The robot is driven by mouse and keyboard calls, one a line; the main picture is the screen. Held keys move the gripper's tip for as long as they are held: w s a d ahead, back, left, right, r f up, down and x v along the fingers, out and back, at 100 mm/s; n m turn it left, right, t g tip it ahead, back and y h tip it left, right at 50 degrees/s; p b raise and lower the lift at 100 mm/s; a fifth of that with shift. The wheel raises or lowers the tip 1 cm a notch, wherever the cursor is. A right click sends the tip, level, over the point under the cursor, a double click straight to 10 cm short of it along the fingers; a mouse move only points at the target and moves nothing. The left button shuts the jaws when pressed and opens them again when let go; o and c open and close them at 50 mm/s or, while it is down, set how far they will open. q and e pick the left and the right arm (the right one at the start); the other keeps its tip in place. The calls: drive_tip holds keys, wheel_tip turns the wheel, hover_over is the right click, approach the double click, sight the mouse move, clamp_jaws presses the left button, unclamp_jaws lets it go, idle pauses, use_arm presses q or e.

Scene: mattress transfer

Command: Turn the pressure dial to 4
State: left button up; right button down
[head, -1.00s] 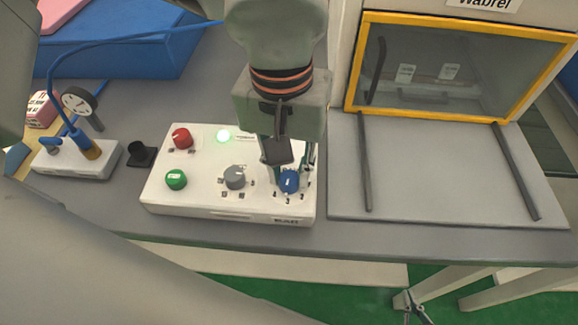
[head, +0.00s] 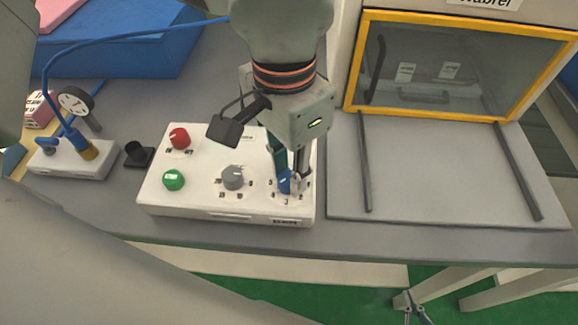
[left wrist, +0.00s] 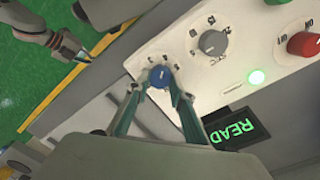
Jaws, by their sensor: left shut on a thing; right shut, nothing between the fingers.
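The blue dial (head: 284,184) is at the right front of the white control box (head: 205,204), ringed by small marks. It also shows in the left wrist view (left wrist: 160,77). My left gripper (head: 288,181) points down over the dial with its fingers closed on the dial's sides, partly hiding it. I cannot read which number the dial points to. My right gripper (head: 412,302) is low at the bottom edge, away from the box, shut and empty.
A grey knob (head: 233,177), green button (head: 173,180) and red knob (head: 179,138) share the box. A green READ display (left wrist: 238,130) is lit. A gauge stand (head: 75,160) is left; a yellow-framed cabinet (head: 460,18) is right, with a flat rail tray (head: 440,190).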

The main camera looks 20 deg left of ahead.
sight(287, 174)
use_arm(q)
drive_tip(key=shift+r, duration=0.1)
idle(0.4)
drive_tip(key=o, duration=1.1)
wheel_tip(287, 174, up, 12)
drive_tip(key=shift+w+a, duration=0.15)
drive_tip(key=shift+a, duration=0.1)
